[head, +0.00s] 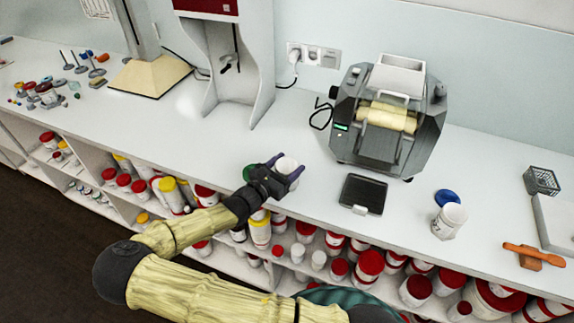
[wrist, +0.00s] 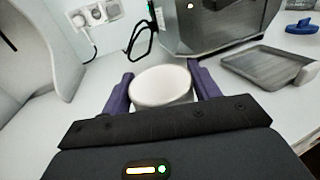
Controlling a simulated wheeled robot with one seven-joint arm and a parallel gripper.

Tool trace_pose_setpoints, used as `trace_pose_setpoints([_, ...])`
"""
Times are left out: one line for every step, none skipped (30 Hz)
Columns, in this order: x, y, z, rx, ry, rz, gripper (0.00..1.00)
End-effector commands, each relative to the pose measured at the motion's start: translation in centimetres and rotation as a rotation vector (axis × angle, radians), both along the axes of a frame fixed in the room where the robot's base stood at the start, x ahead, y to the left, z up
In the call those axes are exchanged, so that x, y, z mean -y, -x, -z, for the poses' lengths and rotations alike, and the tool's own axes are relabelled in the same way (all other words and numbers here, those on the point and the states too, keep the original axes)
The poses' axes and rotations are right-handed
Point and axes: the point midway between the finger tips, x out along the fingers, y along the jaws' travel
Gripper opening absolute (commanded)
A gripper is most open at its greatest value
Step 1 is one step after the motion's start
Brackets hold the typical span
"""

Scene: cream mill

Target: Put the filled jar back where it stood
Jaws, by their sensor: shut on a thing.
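My gripper (head: 288,166) is shut on a small white jar (head: 286,163), with one purple finger on each side. In the head view it is near the front edge of the counter, left of the mill's tray. In the wrist view the jar (wrist: 162,88) sits upright between the fingers (wrist: 160,82), its round top facing up. I cannot tell its contents or whether its base touches the counter. A green round thing (head: 249,172) shows beside the gripper, partly hidden by it.
The three-roll mill (head: 390,120) stands behind, with a dark tray (head: 362,193) in front. Another white jar (head: 449,222) and a blue lid (head: 447,197) are to the right.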

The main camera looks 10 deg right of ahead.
Motion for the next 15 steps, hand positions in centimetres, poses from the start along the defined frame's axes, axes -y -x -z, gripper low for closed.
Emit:
trace_pose_setpoints([0.0, 0.0, 0.08, 0.0, 0.0, 0.0, 0.28])
trace_pose_setpoints([0.0, 0.0, 0.16, -0.001, 0.001, 0.0, 0.28])
trace_pose_setpoints([-0.01, -0.01, 0.27, -0.001, 0.001, 0.0, 0.28])
trace_pose_setpoints([-0.01, -0.01, 0.34, -0.001, 0.001, 0.0, 0.28])
trace_pose_setpoints([-0.01, -0.02, 0.41, -0.001, 0.001, 0.0, 0.28])
trace_pose_setpoints([-0.01, -0.02, 0.36, 0.0, 0.0, 0.0, 0.69])
trace_pose_setpoints([-0.01, -0.02, 0.35, 0.0, 0.0, 0.0, 0.75])
trace_pose_setpoints([-0.02, -0.01, 0.35, 0.0, 0.0, 0.0, 0.81])
trace_pose_setpoints([-0.01, -0.01, 0.35, 0.0, 0.0, 0.0, 0.83])
trace_pose_setpoints([-0.02, -0.01, 0.35, 0.0, 0.0, 0.0, 0.83])
trace_pose_setpoints([-0.01, 0.0, 0.34, 0.0, 0.0, 0.0, 0.83])
trace_pose_setpoints([-0.01, 0.0, 0.34, -0.001, 0.001, 0.0, 0.83])
trace_pose_setpoints([-0.01, 0.0, 0.34, 0.0, 0.0, 0.0, 0.83])
trace_pose_setpoints([-0.01, 0.0, 0.34, -0.001, 0.001, 0.0, 0.83])
trace_pose_setpoints([-0.01, 0.0, 0.33, -0.001, 0.001, 0.0, 0.83])
